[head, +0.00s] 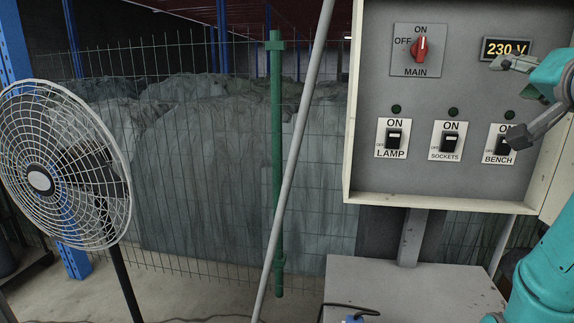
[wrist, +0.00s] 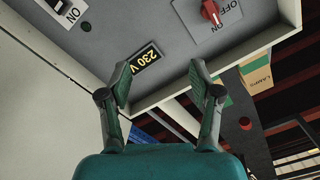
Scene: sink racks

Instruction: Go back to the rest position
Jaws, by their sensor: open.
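My gripper (head: 508,100) is at the right edge of the head view, in front of the right part of a grey switch panel (head: 370,100). Its two fingers are spread wide with nothing between them. In the wrist view my gripper (wrist: 160,80) is also open and empty, with the panel's 230 V display (wrist: 147,58) seen between the fingers. In the head view the lower finger overlaps the bench switch (head: 502,143). I cannot tell whether it touches.
The red main knob (head: 421,48) points up to ON. The lamp switch (head: 394,139) and sockets switch (head: 450,142) are below. A fan (head: 40,180) stands left. A leaning grey pole (head: 298,150) and a mesh fence (head: 200,180) are left of the panel. A grey box (head: 410,290) is below.

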